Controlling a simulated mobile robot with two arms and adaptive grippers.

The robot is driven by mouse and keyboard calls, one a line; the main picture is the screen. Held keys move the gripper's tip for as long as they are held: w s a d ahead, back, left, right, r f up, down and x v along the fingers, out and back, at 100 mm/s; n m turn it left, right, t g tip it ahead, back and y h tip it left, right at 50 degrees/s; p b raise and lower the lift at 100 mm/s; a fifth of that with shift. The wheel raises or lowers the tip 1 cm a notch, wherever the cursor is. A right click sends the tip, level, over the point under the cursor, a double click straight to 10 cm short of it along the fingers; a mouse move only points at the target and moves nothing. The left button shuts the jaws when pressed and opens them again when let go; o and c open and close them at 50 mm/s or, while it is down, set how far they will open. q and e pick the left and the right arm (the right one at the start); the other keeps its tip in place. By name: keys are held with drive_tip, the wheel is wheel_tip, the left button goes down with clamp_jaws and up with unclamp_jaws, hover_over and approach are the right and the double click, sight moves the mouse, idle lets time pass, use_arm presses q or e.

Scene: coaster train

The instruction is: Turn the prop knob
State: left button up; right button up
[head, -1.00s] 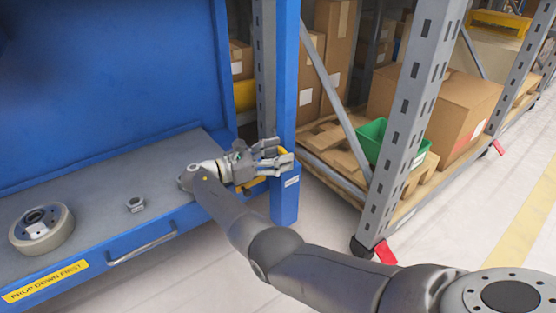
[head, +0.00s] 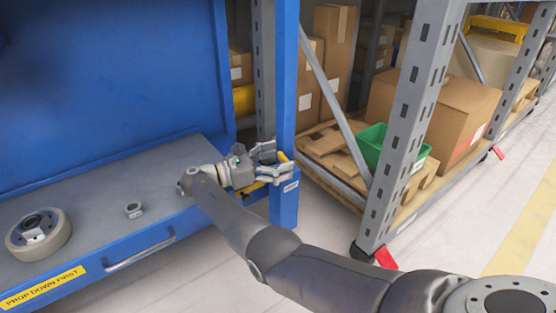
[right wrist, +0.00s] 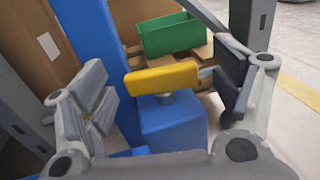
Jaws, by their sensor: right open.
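The prop knob is a yellow bar (right wrist: 162,77) on a short metal stem above a blue block (right wrist: 172,124) in the right wrist view. My right gripper (head: 277,160) is open at the post. In the right wrist view its finger pads (right wrist: 160,84) stand on both sides of the knob. The right pad is close to the bar's right end; I cannot tell whether they touch. A gap shows at the left pad. My left gripper is out of view.
The blue bench (head: 110,185) holds a wheel (head: 38,232) and a small metal nut (head: 133,210). A drawer handle (head: 140,254) and a yellow label (head: 43,287) are on its front. A grey rack upright (head: 408,130) and green bin (head: 376,145) stand right of the post.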

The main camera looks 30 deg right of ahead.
drive_tip(key=shift+r, duration=0.15)
wheel_tip(320, 180, up, 10)
drive_tip(key=shift+f, duration=0.15)
idle(0.4)
